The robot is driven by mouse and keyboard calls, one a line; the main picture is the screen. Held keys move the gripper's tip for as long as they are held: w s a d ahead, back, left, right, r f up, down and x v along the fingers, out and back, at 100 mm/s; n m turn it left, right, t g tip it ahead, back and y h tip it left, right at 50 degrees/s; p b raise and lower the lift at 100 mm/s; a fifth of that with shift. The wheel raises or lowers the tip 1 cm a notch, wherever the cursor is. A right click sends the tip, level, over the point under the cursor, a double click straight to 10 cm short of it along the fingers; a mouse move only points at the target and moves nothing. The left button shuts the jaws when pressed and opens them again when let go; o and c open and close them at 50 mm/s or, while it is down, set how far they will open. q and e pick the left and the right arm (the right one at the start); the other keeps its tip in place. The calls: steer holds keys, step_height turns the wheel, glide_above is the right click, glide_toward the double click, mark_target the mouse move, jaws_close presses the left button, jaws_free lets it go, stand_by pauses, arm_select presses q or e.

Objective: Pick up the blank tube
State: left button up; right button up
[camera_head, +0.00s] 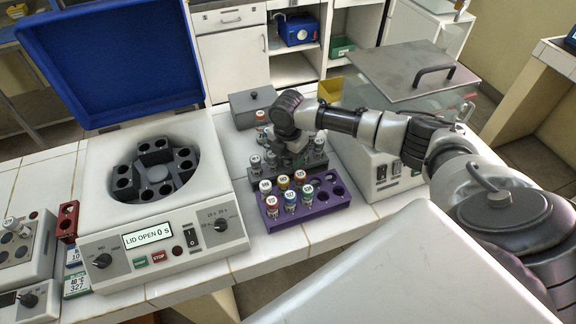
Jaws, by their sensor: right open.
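My right gripper (292,158) is over the dark grey rack (272,179), pointing down among its tubes. It is open, and my arm hides part of it and of the rack. A grey-topped tube (256,164) stands at the rack's left end, and another tube (318,147) stands to the right of the gripper. A purple rack (318,209) in front holds several tubes with coloured, marked caps, including a blue-capped tube (290,201). I cannot tell which tube is the blank one. My left gripper is not in view.
A centrifuge (110,219) with its blue lid (110,55) raised stands at the left; its display reads LID OPEN. A grey lidded box (252,106) is behind the racks.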

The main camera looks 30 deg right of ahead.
steer(key=c, duration=1)
steer(key=shift+r, duration=0.1)
